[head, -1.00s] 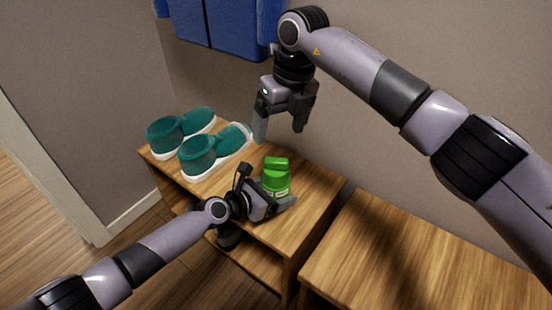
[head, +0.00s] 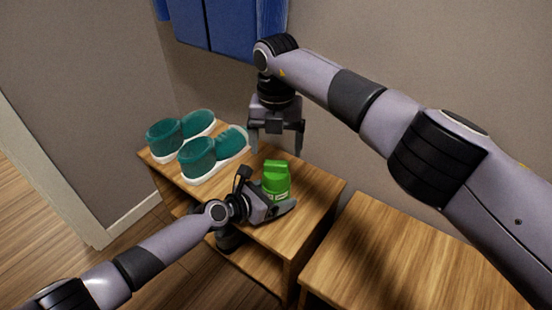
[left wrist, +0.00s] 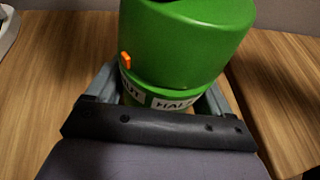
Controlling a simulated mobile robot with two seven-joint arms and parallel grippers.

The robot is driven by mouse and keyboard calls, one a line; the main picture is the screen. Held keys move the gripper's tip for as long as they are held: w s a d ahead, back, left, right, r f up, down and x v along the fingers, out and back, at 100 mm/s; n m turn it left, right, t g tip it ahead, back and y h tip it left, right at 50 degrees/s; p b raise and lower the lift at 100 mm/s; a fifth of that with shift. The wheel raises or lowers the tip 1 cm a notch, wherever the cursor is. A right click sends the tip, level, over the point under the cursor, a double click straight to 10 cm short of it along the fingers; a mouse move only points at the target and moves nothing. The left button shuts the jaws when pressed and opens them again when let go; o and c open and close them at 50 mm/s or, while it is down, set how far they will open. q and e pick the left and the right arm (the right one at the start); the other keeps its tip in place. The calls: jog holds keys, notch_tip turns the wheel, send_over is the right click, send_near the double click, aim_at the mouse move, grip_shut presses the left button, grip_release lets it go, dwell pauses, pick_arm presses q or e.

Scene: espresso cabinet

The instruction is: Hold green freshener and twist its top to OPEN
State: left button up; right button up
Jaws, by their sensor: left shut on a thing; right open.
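The green freshener (head: 275,181) stands upright on the wooden cabinet top. My left gripper (head: 280,207) is shut around its lower body from the front. In the left wrist view the freshener's green top (left wrist: 190,40) fills the upper middle, with an orange mark on its left side. Below it a white label band (left wrist: 172,103) reads "HALF", with letters ending in "UT" to its left. My right gripper (head: 276,145) is open and points down, above and slightly behind the freshener, apart from it. The freshener's base is hidden by my left gripper.
Teal shoes with white soles (head: 203,157) stand on the cabinet top (head: 318,190) to the left of the freshener. A second wooden cabinet (head: 385,250) stands to the right across a narrow gap. Blue cloth (head: 222,25) hangs on the wall behind.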

aim_at(276, 163)
notch_tip(276, 163, down, 5)
jog(key=shift+r, duration=0.1)
dwell(0.3)
jog(key=c, duration=1.1)
jog(key=shift+o, duration=0.2)
